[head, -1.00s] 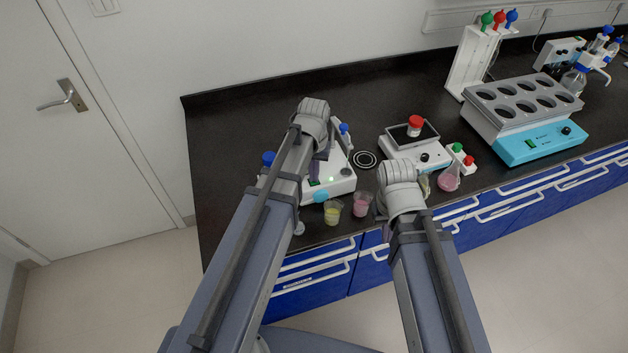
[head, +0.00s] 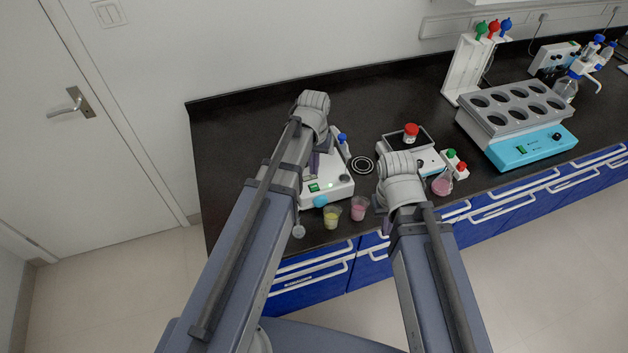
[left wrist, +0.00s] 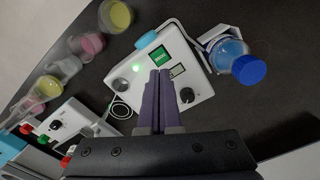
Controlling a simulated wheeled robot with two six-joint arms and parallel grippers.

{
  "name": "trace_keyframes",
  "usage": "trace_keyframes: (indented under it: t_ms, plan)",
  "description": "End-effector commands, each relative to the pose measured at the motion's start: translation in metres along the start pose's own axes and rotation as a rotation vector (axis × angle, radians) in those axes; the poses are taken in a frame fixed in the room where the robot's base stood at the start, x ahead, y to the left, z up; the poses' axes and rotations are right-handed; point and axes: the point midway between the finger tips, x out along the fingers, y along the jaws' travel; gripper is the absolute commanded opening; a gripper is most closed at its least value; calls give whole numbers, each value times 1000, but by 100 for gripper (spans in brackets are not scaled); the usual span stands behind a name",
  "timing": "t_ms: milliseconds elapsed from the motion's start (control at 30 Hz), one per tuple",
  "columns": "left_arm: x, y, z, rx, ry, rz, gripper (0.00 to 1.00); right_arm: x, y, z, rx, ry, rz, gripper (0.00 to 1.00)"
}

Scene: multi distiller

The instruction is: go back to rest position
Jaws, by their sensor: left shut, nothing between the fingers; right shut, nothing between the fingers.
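Both of my arms reach forward over the black bench. My left gripper (left wrist: 160,75) shows in the left wrist view with its purple fingers closed together and nothing between them. It is above a white device with a green-lit display (left wrist: 197,68). In the head view the left arm covers most of this gripper, and the same device (head: 330,190) shows beside it.
A cup of yellow liquid (head: 332,216) and a cup of pink liquid (head: 358,208) stand near the bench's front edge, between my arms. A pink flask (head: 442,184) is right of my right arm. A blue-capped bottle (left wrist: 230,55) stands beside the device. A blue heating block (head: 530,146) stands further right.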

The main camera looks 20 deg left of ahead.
Motion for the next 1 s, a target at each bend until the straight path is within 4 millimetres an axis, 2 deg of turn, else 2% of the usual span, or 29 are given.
trace_keyframes:
  t_ms: [33, 267, 367, 467, 600, 700, 833, 1000]
  plan:
    - [-5, 0, 0, 0, 0, 0, 0, -5, 0, 0, 0, 0, 0, 0]
    - [-3, 0, 0, 0, 0, 0, 0, -3, 0, 0, 0, 0, 0, 0]
    - [0, 7, 8, 19, -2, -4, 0, 0, 0, 0, 0, 0, 0, 0]
    - [8, 30, 39, 95, -10, -21, 0, 8, -1, 0, 0, 0, 0, 0]
    - [19, 66, 94, 237, -25, -58, 0, 19, -2, -1, 1, 0, 0, 0]
    - [24, 81, 124, 321, -32, -81, 0, 25, -2, -2, 1, 0, 0, 0]
    - [27, 91, 147, 385, -37, -101, 0, 28, -3, -2, 1, 0, 0, 0]
    - [27, 94, 151, 405, -39, -107, 0, 28, -3, -2, 1, 0, 0, 0]
